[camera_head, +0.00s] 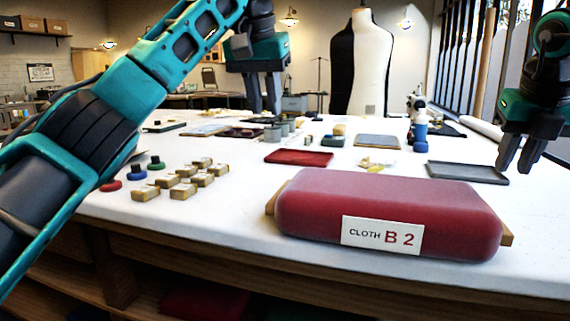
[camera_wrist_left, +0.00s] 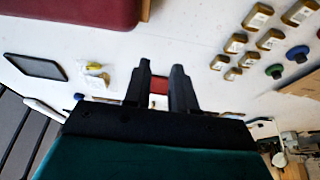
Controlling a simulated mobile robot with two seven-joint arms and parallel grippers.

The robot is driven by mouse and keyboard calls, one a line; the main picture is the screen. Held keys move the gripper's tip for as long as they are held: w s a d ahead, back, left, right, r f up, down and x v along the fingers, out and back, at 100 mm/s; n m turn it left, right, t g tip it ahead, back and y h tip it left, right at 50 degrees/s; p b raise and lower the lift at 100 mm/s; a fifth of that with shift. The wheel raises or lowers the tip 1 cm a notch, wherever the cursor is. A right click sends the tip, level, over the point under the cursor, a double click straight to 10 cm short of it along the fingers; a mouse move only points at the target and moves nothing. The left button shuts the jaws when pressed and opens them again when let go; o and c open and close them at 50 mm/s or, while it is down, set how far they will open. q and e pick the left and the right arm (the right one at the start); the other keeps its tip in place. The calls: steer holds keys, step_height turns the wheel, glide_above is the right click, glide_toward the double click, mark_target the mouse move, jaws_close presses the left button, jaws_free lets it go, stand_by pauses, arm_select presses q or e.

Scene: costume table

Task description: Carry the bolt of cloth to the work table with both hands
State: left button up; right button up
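The bolt of cloth (camera_head: 390,200) is a dull red roll with wooden ends and a white label reading "CLOTH B 2". It lies on the white work table (camera_head: 190,235) near the front edge. It also shows at the top left of the left wrist view (camera_wrist_left: 75,10). My left gripper (camera_head: 264,108) is raised above the table, behind and left of the bolt. Its fingers (camera_wrist_left: 160,75) are apart with nothing between them. My right gripper (camera_head: 517,170) hangs behind the bolt's right end, apart from it, with its fingers apart and empty.
Several small labelled boxes (camera_head: 183,189) and spools (camera_head: 138,173) stand left of the bolt. A red tray (camera_head: 298,158) and a grey tray (camera_head: 467,172) lie behind it. A dress form (camera_head: 361,65) stands at the back.

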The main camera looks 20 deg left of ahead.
arm_select(q)
steer(key=v, duration=0.4)
arm_select(e)
steer(key=v, duration=1.2)
